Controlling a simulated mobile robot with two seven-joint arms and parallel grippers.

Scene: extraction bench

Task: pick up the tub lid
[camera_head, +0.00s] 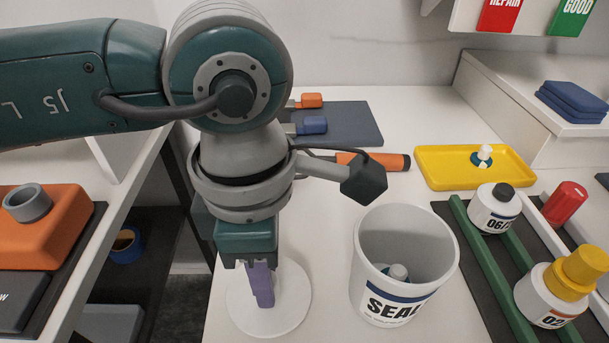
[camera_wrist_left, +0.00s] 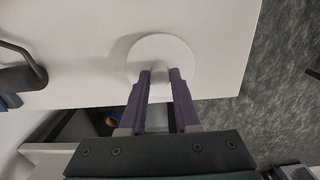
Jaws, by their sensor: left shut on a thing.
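The tub lid (camera_head: 296,308) is a white round disc with a raised knob, at the front of the white bench. It also shows in the left wrist view (camera_wrist_left: 160,47), close to the bench edge. My left gripper (camera_head: 264,296) points down over it, with its purple fingers shut on the knob; in the left wrist view the fingers (camera_wrist_left: 159,76) stand on either side of the knob. I cannot tell whether the lid touches the bench. The open white tub (camera_head: 372,296), labelled SEAL, stands right of the lid. My right gripper is not in view.
A dark rack with green rails (camera_head: 480,262) holds bottles at the right. A yellow tray (camera_head: 440,172) and an orange-handled tool (camera_head: 390,161) lie behind. The bench's left edge is close to the lid.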

